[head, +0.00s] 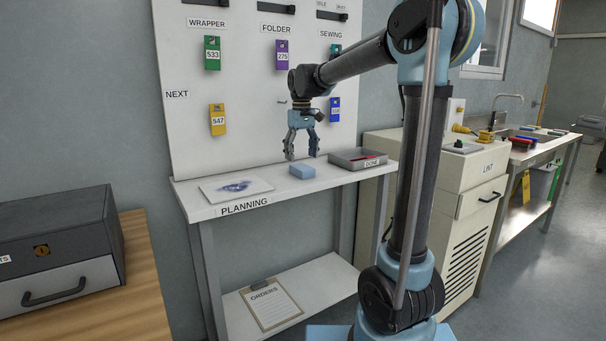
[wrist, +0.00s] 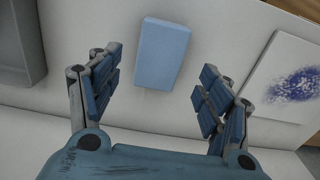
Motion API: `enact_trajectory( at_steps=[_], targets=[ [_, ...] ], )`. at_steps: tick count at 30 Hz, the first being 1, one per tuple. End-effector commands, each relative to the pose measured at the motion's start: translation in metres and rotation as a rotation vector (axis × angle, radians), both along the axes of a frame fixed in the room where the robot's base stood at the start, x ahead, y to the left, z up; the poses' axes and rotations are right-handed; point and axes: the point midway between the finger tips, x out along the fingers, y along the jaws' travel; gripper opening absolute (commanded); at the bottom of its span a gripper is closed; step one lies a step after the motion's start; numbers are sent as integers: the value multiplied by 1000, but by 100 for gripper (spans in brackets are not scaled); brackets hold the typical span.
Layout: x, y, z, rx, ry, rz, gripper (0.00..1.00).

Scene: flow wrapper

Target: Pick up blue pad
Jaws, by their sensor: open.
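In the wrist view both fingers of my gripper (wrist: 158,82) are spread wide, one each side of the pad's near end. I cannot tell the exact height gap.
A white sheet with a dark blue smudge (head: 236,188) lies left of the pad. A grey tray marked DONE (head: 345,160) stands to its right. The pegboard with hanging tags (head: 185,135) rises behind the shelf. An orders clipboard (head: 271,304) lies on the lower shelf.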

Motion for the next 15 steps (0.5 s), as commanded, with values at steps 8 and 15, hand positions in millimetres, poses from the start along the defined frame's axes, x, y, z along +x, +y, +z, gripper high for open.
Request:
enact_trajectory(
  at_steps=[8, 15],
  targets=[
    [2, -2, -33, 0, 0, -1, 72],
    [2, -2, -51, 0, 0, 0, 72]
  ],
)
